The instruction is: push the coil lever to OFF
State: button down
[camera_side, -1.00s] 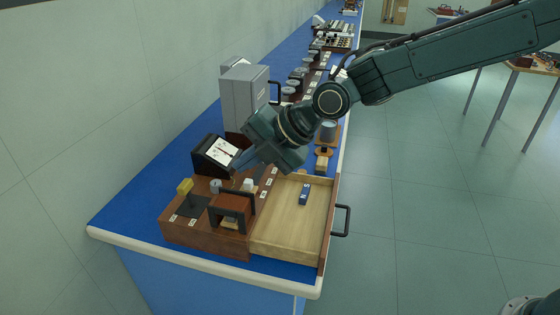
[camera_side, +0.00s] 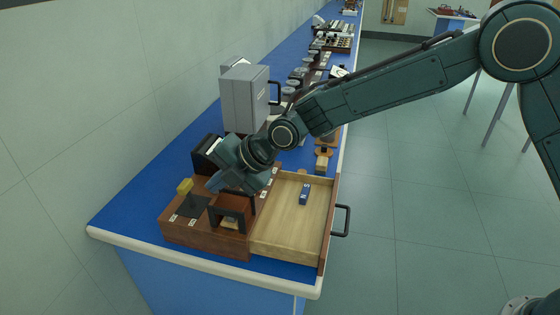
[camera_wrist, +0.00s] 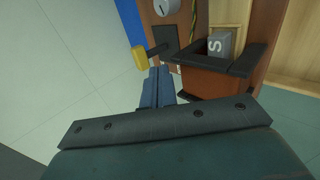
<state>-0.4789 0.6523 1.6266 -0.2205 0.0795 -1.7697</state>
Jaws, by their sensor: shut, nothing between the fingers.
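The coil lever has a yellow knob (camera_side: 184,186) and stands on a black plate at the left end of the brown wooden box (camera_side: 205,241). In the wrist view the yellow knob (camera_wrist: 139,56) sits on a dark arm that reaches over the black plate (camera_wrist: 166,37). Small white labels lie by the plate, too small to read. My gripper (camera_side: 213,187) is above the box, a little right of the knob. In the wrist view my gripper (camera_wrist: 159,72) is shut and empty, its fingertips just below and right of the knob. I see no clear contact.
A black-edged wooden frame (camera_wrist: 215,82) stands close right of my fingers, with a grey block marked S (camera_wrist: 219,45) in it. An open drawer (camera_side: 273,237) holds a blue magnet (camera_side: 304,194). A grey cabinet (camera_side: 243,98) stands behind. Left of the knob is free.

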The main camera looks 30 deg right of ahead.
aim_at(187, 184)
jog(key=shift+w+a+f, duration=0.25)
jog(key=shift+w+a, duration=0.45)
jog(key=shift+w+a+f, duration=0.25)
jog(key=shift+w+a, duration=0.6)
jog(key=shift+w+a+r, duration=0.25)
jog(key=shift+w+a, duration=0.55)
jog(key=shift+s+d+f, duration=0.1)
jog(key=shift+s+d, duration=0.15)
jog(key=shift+s+d+f, duration=0.2)
jog(key=shift+s+d, duration=0.1)
jog(key=shift+d+r, duration=0.1)
